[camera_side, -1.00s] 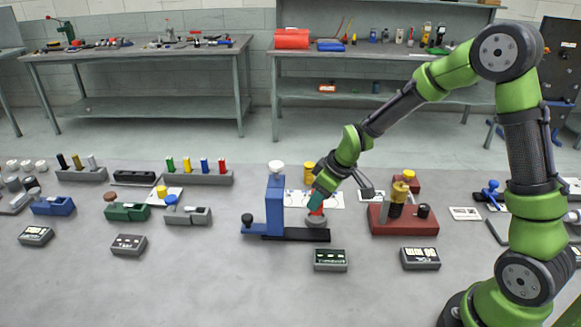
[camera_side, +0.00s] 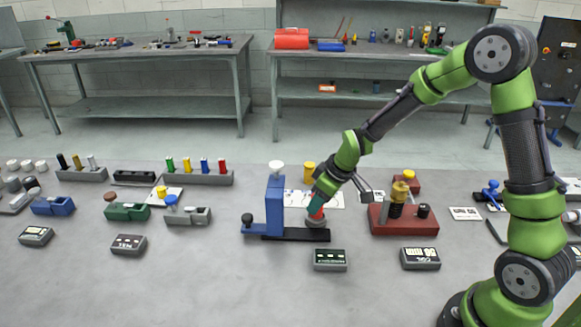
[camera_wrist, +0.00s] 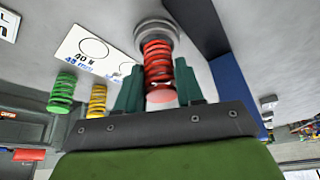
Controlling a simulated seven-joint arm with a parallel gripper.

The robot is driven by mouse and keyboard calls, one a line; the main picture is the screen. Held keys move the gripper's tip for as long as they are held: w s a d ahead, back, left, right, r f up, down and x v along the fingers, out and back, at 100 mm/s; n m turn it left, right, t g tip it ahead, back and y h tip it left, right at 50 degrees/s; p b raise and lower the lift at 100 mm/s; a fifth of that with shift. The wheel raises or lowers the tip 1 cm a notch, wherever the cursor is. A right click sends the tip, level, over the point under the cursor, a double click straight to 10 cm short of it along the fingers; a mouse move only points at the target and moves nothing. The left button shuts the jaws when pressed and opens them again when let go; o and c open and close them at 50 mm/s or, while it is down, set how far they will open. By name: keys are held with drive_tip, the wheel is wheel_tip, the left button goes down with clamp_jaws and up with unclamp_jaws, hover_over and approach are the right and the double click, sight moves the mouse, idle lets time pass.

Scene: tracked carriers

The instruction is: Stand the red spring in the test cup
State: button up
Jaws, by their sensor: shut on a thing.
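The red spring (camera_wrist: 158,65) is between the teal fingers of my gripper (camera_wrist: 160,95) in the wrist view, and the fingers are shut on it. Its far end meets the round grey test cup (camera_wrist: 157,30); I cannot tell whether it rests on the cup floor. In the side view a little of the red spring (camera_side: 316,214) shows below my gripper (camera_side: 318,204), directly over the test cup (camera_side: 316,222) at the right end of the press base. The spring looks close to upright; the fingers hide part of it.
The blue press column (camera_side: 275,205) with a white knob stands just left of the cup. A red block fixture (camera_side: 403,220) stands to the right.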

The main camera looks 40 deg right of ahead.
drive_tip(key=shift+f, duration=0.6)
drive_tip(key=o, duration=1.6)
drive_tip(key=shift+r, duration=3.5)
